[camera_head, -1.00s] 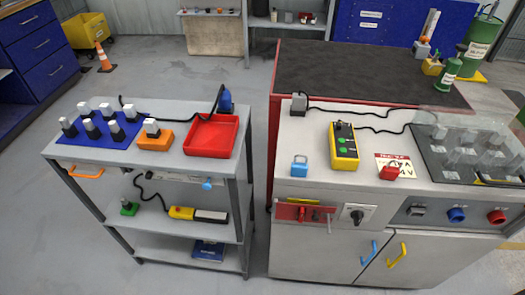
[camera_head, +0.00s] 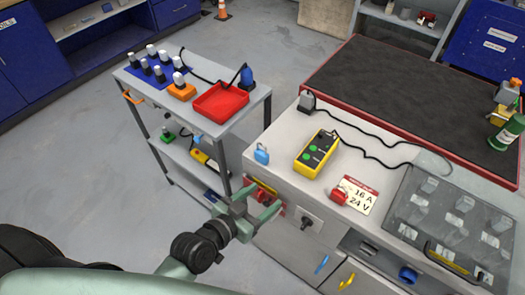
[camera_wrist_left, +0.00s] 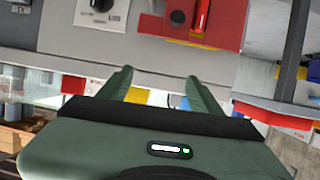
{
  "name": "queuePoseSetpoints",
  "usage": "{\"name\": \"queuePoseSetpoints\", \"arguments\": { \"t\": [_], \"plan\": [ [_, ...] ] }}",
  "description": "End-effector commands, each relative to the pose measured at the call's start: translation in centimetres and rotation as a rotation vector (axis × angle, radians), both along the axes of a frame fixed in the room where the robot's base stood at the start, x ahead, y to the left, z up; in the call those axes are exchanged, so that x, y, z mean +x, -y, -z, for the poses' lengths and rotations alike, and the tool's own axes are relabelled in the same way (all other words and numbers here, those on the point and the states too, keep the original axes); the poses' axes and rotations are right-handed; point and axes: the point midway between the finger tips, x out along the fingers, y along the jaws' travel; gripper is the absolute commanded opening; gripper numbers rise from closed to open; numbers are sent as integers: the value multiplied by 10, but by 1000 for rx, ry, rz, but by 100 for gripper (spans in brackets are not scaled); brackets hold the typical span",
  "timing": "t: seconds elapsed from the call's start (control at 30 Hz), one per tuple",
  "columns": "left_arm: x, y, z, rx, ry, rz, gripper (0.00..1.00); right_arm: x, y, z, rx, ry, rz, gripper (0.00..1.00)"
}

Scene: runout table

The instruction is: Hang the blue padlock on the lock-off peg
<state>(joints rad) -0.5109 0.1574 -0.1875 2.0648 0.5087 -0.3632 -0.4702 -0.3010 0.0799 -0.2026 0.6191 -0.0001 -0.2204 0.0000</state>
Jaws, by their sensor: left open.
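The blue padlock (camera_head: 262,155) stands on the grey bench top near its front left corner. My left gripper (camera_head: 258,200) is open and empty, in front of the bench's front face and below the padlock. Behind it is the red lock-off panel (camera_head: 263,193) with a red handle; the gripper partly covers it, and I cannot make out the peg clearly. In the left wrist view the open fingers (camera_wrist_left: 158,82) point at the front face, with the red panel (camera_wrist_left: 225,35) ahead to the right. My right gripper is not in view.
A yellow control box (camera_head: 316,153), a red padlock (camera_head: 339,197) and a clear cover (camera_head: 440,215) are on the bench top. A rotary switch (camera_head: 307,222) is beside the red panel. A shelf cart with a red tray (camera_head: 221,101) stands left, across a narrow gap.

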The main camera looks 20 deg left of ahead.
Motion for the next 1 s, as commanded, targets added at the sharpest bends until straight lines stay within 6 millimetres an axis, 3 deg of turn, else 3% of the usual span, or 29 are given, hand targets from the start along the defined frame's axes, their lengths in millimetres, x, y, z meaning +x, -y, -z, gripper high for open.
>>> {"name": "queuePoseSetpoints", "arguments": {
  "t": [0.2,0.37,1.0],
  "plan": [
    [22,-21,-40,-60,237,-122,64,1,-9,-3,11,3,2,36],
    [29,-40,-54,-74,334,-212,64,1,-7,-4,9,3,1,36],
    [102,-30,-56,-75,355,-234,64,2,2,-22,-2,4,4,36]
  ]
}}
